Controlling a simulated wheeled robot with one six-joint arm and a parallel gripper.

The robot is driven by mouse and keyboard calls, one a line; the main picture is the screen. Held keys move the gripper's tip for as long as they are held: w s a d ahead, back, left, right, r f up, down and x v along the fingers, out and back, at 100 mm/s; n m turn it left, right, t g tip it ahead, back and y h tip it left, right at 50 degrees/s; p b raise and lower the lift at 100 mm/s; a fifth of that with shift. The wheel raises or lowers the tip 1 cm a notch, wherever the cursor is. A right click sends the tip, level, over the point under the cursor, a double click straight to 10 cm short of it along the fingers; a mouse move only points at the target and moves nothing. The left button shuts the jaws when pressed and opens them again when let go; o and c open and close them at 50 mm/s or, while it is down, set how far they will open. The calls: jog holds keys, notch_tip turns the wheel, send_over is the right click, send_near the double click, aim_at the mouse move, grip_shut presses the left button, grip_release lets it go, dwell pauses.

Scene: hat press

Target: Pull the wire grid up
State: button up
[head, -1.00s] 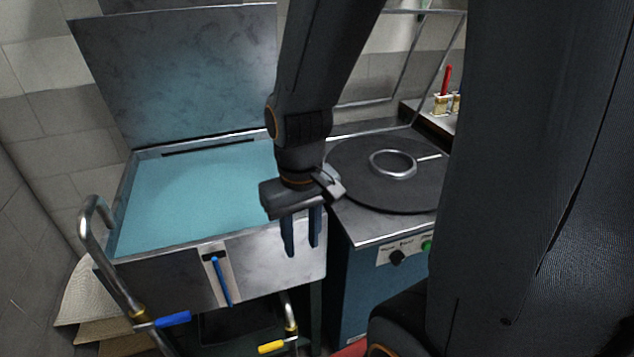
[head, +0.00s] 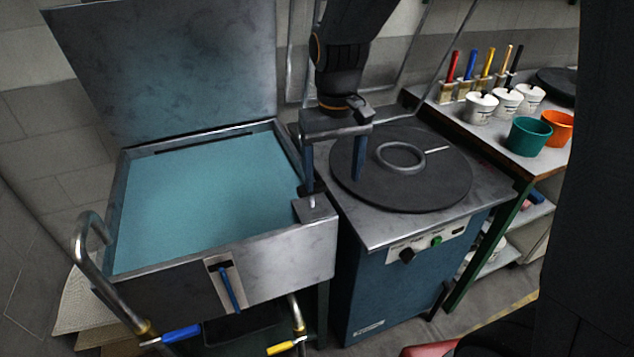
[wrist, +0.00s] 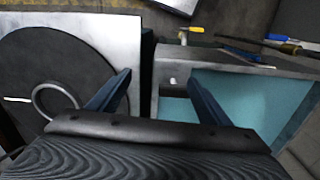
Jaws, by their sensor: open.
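No wire mesh shows clearly. A thin metal frame (head: 455,45) stands raised behind the round dark plate (head: 420,192), partly hidden by my arm; I cannot tell whether it is the wire grid. My gripper (head: 333,182) is open and empty, with its fingers pointing down. It is over the gap between the teal-lined basin (head: 200,205) and the hot-plate cabinet. One finger is near the small metal block (head: 314,208) at the basin's right front corner; contact is unclear. In the wrist view, the fingers (wrist: 158,73) straddle the basin's side wall and the gap.
A raised metal lid (head: 170,75) stands behind the basin. A metal ring (head: 401,168) lies on the round plate. The side bench holds several white pots, a green cup (head: 528,137) and an orange cup (head: 559,128). Blue and yellow handles (head: 181,334) stick out in front.

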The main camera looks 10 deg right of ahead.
jog(key=shift+n, duration=0.4)
jog(key=a, duration=0.1)
jog(key=w+a+r, duration=0.1)
jog(key=w+a, duration=0.1)
jog(key=a, duration=0.1)
jog(key=shift+w+r, duration=0.2)
jog(key=shift+w, duration=0.05)
jog(key=shift+w+a+f, duration=0.15)
jog(key=shift+a+f, duration=0.05)
jog(key=shift+f+p, duration=0.75)
jog(key=shift+f, duration=2.85)
